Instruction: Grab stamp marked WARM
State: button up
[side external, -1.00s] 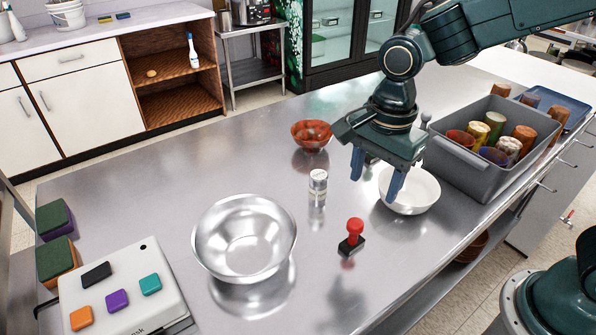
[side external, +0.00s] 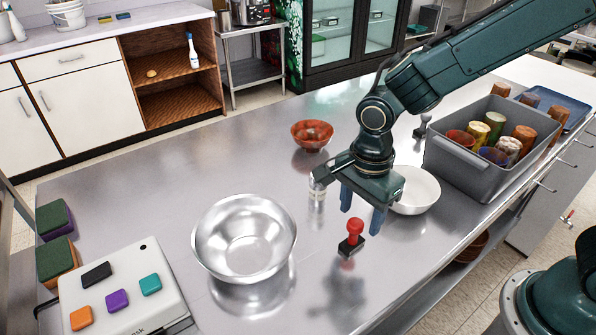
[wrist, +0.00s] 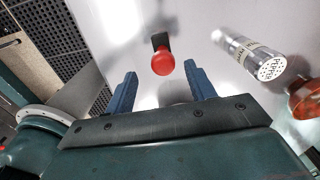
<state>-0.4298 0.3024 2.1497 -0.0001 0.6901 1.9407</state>
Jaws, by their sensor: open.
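A stamp with a red knob handle and a black base (side external: 352,238) stands upright on the steel counter. It also shows in the wrist view (wrist: 162,61), just beyond the space between my fingers. No WARM marking is readable on it. My gripper (side external: 361,212) is open and empty, with its blue fingers pointing down above the counter beside the stamp. In the wrist view my gripper (wrist: 160,92) has its fingers wide apart. Another stamp-like grey object (side external: 422,127) stands near the grey bin, partly hidden by my arm.
A shaker (side external: 317,186) stands left of my gripper, partly hidden behind it. A white bowl (side external: 418,192) is close on the right. A steel bowl (side external: 244,238), a red bowl (side external: 312,136) and a grey bin of cups (side external: 470,165) surround the area.

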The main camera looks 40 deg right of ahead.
aim_at(352, 242)
jog(key=shift+f, duration=1.15)
jog(key=shift+w+a+f, duration=0.1)
jog(key=shift+f, duration=1.2)
jog(key=shift+w+f, duration=0.1)
jog(key=shift+f, duration=1.2)
jog(key=c, duration=1)
